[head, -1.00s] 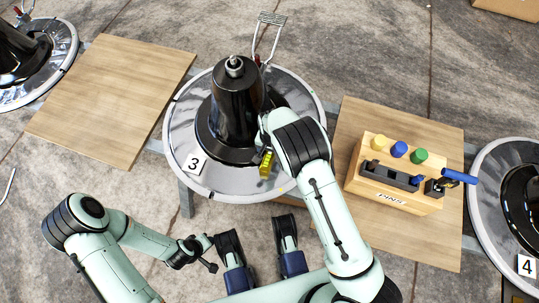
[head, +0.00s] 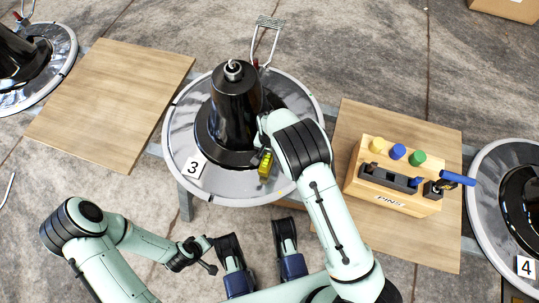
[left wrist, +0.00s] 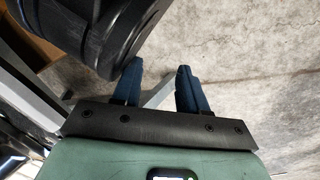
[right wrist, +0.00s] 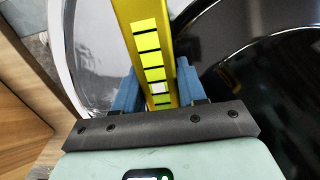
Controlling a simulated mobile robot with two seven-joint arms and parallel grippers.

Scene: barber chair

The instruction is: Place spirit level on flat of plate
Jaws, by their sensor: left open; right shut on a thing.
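The yellow spirit level (head: 265,165) is over the front part of the round silver plate (head: 225,187) of chair base 3. My right gripper (head: 261,146) is shut on it, largely hidden under my arm. In the right wrist view the level (right wrist: 152,62) lies lengthwise between the two blue fingers (right wrist: 156,85). I cannot tell whether its underside touches the plate. My left gripper (head: 212,254) is open and empty in front of the plate, low and to the left; its spread fingers (left wrist: 160,88) show in the left wrist view.
A black column (head: 235,105) rises from the plate's middle, close to my right gripper. A wooden PINS block (head: 395,200) with coloured pegs stands on the right board (head: 350,125). The left board (head: 110,90) is bare. Other chair bases stand at both sides.

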